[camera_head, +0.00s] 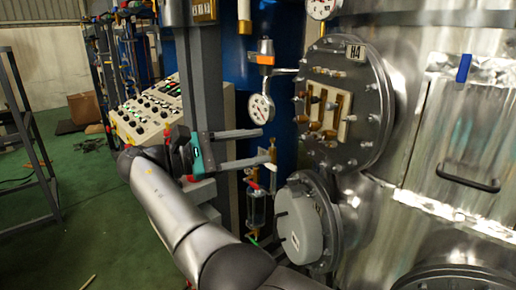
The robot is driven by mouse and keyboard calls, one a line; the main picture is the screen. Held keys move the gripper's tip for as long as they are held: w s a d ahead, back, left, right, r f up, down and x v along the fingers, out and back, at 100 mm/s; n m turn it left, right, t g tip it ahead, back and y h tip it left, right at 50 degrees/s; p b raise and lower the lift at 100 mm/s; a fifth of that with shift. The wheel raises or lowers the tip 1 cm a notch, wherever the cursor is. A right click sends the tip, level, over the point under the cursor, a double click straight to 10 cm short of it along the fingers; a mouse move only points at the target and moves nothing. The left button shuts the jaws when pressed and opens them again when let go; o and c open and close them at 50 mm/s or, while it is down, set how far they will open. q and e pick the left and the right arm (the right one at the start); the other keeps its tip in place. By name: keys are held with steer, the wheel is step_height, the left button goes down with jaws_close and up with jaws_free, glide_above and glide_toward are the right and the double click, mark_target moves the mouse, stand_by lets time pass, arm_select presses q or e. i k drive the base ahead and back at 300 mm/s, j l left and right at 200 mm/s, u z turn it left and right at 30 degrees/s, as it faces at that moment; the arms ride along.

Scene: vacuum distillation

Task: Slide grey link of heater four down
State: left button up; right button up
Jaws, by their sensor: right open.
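The round grey flange of heater four (376,97) carries an "H4" label (355,52) at its top and is ringed with bolts. A cream terminal plate (344,133) on its face holds several brass-coloured bars and brown knobs. Small grey parts show among them, but I cannot tell for certain which is the grey link. My right gripper (265,147) is open and empty, its two fingers pointing right toward the plate. The fingertips are apart from the plate, to its left. My left gripper is not in view.
A pressure gauge (261,108) on a pipe is just above my right fingertips. A sight glass (256,208) with valves hangs below them. A white round cover (299,226) juts out below the heater. A control console (149,108) stands behind at left.

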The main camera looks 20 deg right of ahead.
mark_target(330, 105)
steer(key=j, duration=1.5)
